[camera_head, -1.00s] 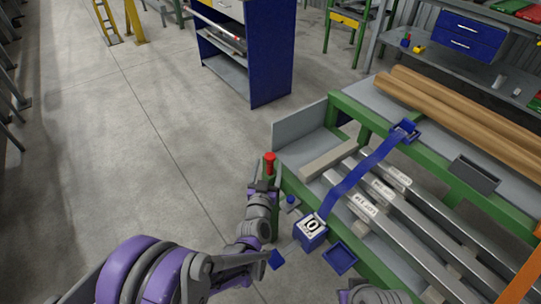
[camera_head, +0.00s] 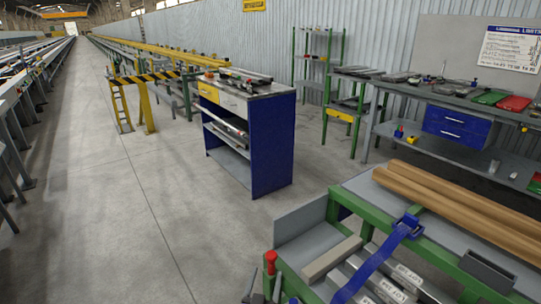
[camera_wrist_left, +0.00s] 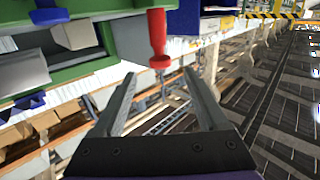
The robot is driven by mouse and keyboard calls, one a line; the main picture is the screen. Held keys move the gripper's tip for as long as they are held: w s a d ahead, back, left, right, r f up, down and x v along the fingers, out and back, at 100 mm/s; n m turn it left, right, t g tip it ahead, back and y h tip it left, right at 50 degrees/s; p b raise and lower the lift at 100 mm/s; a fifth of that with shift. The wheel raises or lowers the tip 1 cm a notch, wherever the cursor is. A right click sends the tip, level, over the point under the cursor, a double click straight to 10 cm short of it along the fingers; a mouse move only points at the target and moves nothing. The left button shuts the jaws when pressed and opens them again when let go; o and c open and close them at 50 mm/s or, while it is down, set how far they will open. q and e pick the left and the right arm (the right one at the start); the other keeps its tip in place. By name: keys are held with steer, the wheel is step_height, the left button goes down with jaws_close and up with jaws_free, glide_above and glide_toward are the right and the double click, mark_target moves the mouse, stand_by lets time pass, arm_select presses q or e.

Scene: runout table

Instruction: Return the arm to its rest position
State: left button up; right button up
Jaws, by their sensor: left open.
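My left gripper (camera_head: 264,286) shows only in part at the bottom edge of the head view, beside the table's near left corner. In the left wrist view my left gripper (camera_wrist_left: 159,76) is open, with nothing between its two grey fingers. A red handle (camera_head: 270,258) stands upright at the table corner, just above the gripper in the picture. In the left wrist view the red handle (camera_wrist_left: 157,35) appears beyond the fingertips, with a visible gap. The rest of my left arm is below the head view. My right gripper is not in view.
A blue cabinet (camera_head: 272,150) stands behind. The floor (camera_head: 120,230) to the left is clear.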

arm_select(q)
steer(key=s+a+f+n+g+y, duration=0.1)
steer(key=s+a+g, duration=0.35)
steer(key=s, duration=0.65)
steer(key=s+a+f+g+y, duration=0.1)
steer(key=s+a+g, duration=0.4)
steer(key=s, duration=0.6)
steer(key=s+a+f+n+g+y, duration=0.1)
steer(key=s+a+g, duration=0.2)
steer(key=s+a, duration=0.6)
step_height(320, 180, up, 22)
steer(key=d+p, duration=0.2)
steer(key=p, duration=1.7)
steer(key=shift+w+d+t, duration=0.15)
steer(key=shift+w+t, duration=0.2)
steer(key=shift+w, duration=0.05)
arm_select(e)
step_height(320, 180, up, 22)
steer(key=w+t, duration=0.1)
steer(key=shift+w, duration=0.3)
arm_select(q)
steer(key=shift+s, duration=0.1)
